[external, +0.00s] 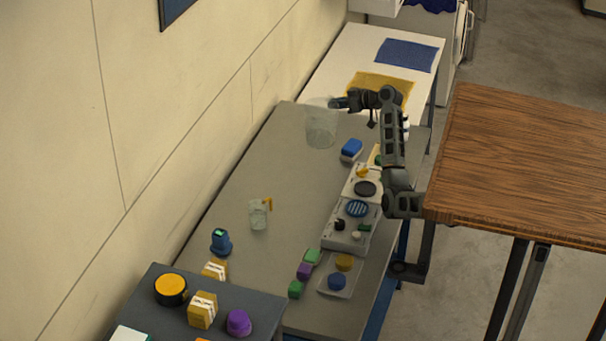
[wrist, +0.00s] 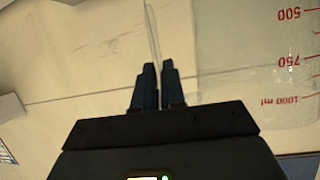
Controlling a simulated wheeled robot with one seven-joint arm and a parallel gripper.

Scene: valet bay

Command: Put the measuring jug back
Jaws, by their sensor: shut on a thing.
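The measuring jug (external: 321,130) is large and clear, and it hangs from my gripper (external: 335,103) near the far end of the grey table. In the wrist view the jug's wall (wrist: 270,60) fills the right side, with red marks for 500, 750 and 1000 ml that appear upside down. My gripper (wrist: 158,68) is shut on a thin clear part of the jug between the fingertips; I cannot tell if it is the handle or the rim. The jug looks upright, but its height over the table is unclear.
A white table (external: 350,55) with blue and yellow mats stands beyond. A wall is at left.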

